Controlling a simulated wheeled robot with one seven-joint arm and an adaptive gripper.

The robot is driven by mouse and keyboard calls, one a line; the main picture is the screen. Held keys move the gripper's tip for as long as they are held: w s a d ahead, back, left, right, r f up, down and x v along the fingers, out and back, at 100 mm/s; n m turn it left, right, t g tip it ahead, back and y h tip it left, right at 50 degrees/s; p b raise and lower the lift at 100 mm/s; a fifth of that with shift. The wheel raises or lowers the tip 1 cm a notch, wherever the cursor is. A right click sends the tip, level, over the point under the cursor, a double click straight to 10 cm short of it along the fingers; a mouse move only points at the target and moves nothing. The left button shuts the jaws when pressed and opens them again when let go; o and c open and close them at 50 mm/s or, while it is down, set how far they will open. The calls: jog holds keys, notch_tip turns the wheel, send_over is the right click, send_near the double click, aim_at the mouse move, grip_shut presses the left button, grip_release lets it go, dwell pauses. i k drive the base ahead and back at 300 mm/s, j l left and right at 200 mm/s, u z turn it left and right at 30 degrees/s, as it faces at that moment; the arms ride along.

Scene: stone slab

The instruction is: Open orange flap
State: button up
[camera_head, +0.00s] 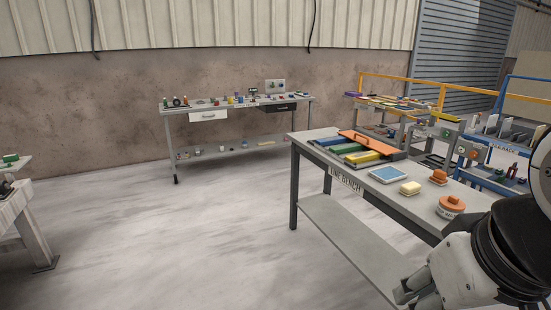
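The orange flap (376,146) is on the far part of the grey bench (318,146), beside a row of coloured flaps. A thin orange bar, perhaps its handle, runs along it. Blue (331,141), green (345,148) and yellow (366,157) flaps sit to its left and in front. How far the orange flap is raised is hard to tell. My gripper (410,294) is at the lower right, in front of the bench's near side and well away from the flap. It is small and partly cut off, so its finger opening is unclear.
A blue-topped tray (388,174), a butter-like block (410,188), an orange-topped item (438,177) and an orange-lidded jar (450,206) stand on the nearer bench top. A second workbench (237,110) stands by the wall.

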aim_at(383, 149)
jog(key=i, duration=2)
jog(key=i+z, duration=0.2)
jog(key=i, duration=0.25)
jog(key=i+j+z, duration=0.15)
jog(key=i, duration=0.3)
jog(key=i+j+z, duration=0.2)
jog(key=i, duration=0.25)
jog(key=i+j+z, duration=0.2)
jog(key=i, duration=0.2)
